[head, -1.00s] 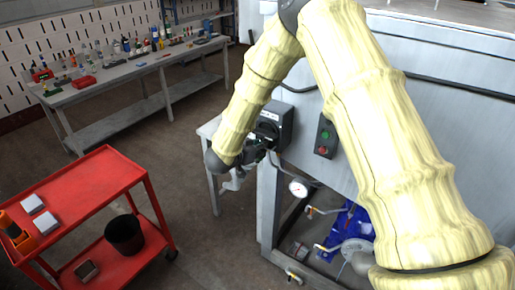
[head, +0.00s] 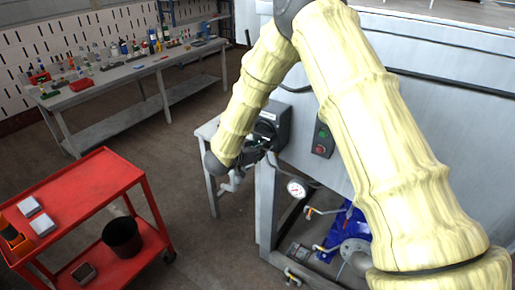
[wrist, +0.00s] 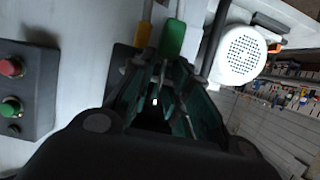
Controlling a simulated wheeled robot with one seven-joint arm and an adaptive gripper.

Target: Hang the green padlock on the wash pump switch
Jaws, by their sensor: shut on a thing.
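My gripper (wrist: 165,78) is shut on the green padlock (wrist: 173,38), which shows past the fingertips in the wrist view. A yellow piece (wrist: 143,40) is just left of the padlock against a pale panel. In the head view my gripper (head: 258,150) is small and dark, in front of a dark grey switch box (head: 283,118) on the machine's corner. That box looks like the wash pump switch, but its label is not readable. The padlock's shackle is not clear, and I cannot tell whether it touches the switch.
A push-button box (head: 323,138) with green and red buttons is right of the switch. A pressure gauge (head: 297,188) and yellow-handled valves are below. A red cart (head: 85,180) stands left, with open floor between. A round white grilled part (wrist: 240,55) is right of the padlock.

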